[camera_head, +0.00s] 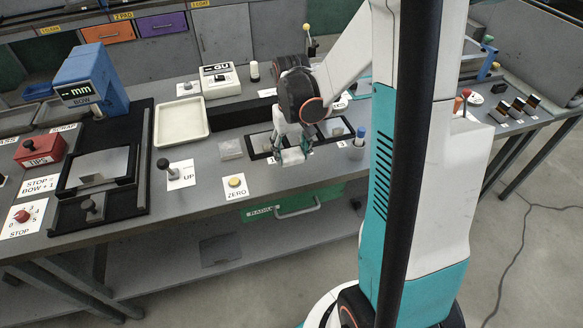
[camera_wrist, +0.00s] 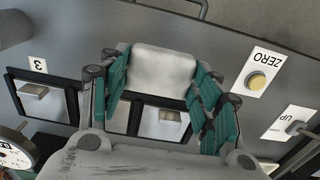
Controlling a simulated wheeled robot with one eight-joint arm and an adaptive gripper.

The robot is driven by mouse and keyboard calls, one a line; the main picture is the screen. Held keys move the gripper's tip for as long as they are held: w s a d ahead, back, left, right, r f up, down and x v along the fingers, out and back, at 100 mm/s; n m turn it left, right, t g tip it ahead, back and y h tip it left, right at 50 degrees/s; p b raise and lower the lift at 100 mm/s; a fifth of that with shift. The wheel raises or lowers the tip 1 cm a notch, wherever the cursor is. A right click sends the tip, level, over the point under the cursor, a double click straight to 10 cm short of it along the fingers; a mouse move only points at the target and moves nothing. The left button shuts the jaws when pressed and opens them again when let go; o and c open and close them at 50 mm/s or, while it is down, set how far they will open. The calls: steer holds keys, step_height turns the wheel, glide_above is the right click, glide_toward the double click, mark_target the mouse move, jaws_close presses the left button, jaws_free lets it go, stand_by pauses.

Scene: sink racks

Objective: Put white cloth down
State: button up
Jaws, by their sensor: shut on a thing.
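The white cloth (camera_wrist: 165,70) is a small pale folded pad with rounded corners, held between the teal fingers of my gripper (camera_wrist: 162,62) in the wrist view. In the head view my gripper (camera_head: 291,154) is low over the grey bench, near its front edge, and the cloth (camera_head: 293,156) shows as a small pale patch between the fingers. The gripper is shut on the cloth. Whether the cloth touches the bench surface is hard to tell.
Black-framed windows (camera_wrist: 160,120) lie beneath my gripper. The yellow ZERO button (camera_head: 236,182) and UP lever (camera_head: 173,172) are to the left. A clear-white packet (camera_head: 230,148) lies nearby. A blue-topped pen holder (camera_head: 358,146) stands right. A cream tray (camera_head: 181,128) looks empty.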

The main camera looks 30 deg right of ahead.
mark_target(291, 173)
steer(key=shift+f+b, duration=0.85)
steer(key=shift+f, duration=1.85)
steer(key=shift+f, duration=0.2)
steer(key=o, duration=1.2)
steer(key=shift+r, duration=0.1)
steer(key=shift+r, duration=0.1)
step_height(291, 173, up, 12)
steer(key=p, duration=0.4)
